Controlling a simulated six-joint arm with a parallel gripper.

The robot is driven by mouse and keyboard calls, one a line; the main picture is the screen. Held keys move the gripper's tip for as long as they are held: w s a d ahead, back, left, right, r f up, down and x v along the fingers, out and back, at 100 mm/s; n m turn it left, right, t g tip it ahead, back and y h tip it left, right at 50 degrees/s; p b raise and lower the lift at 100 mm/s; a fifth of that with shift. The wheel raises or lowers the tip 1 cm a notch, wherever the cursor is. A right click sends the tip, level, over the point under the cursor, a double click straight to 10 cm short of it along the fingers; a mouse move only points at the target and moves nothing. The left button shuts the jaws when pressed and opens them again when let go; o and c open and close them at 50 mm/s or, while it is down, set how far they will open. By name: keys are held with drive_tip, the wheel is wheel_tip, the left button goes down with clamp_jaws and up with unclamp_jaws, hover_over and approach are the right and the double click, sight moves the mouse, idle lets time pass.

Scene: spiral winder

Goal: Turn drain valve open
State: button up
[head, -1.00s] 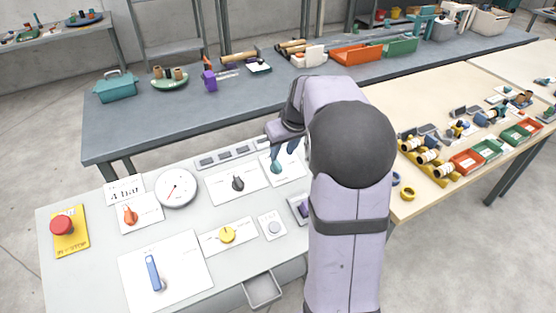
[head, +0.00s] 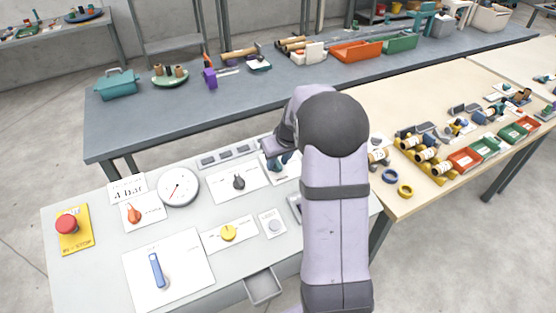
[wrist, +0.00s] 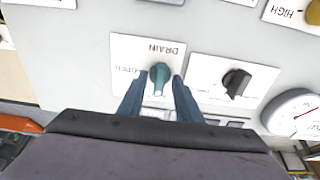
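The drain valve (wrist: 160,77) is a teal knob on a white plate (wrist: 128,58) marked DRAIN, seen upside down in the wrist view. My gripper (wrist: 160,85) is open, with one blue finger on each side of the knob in that view. I cannot tell whether the fingers touch it. In the head view my gripper (head: 277,160) is over the drain plate at the back right of the panel, and my arm and gripper hide most of the knob.
A black knob (head: 238,182) sits on the plate beside the drain, with a gauge (head: 179,187) further left. An orange knob (head: 134,213), yellow knob (head: 228,232), blue lever (head: 158,268) and red stop button (head: 67,224) are also on the panel. A blue-grey bench (head: 190,125) stands behind.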

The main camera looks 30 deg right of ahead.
clamp_jaws()
drive_tip(key=shift+m, duration=0.3)
drive_tip(key=m+p, duration=0.1)
drive_tip(key=m, duration=0.3)
drive_tip(key=shift+r, duration=0.1)
drive_tip(key=m+p, duration=0.2)
drive_tip(key=m, duration=0.2)
drive_tip(key=shift+m+h, duration=0.3)
drive_tip(key=shift+m, duration=0.1)
drive_tip(key=m+p, duration=0.1)
drive_tip(key=m, duration=0.3)
drive_tip(key=shift+m+g+p, duration=0.3)
drive_tip(key=shift+p, duration=0.1)
drive_tip(key=shift+m+g, duration=0.3)
drive_tip(key=shift+m, duration=1.8)
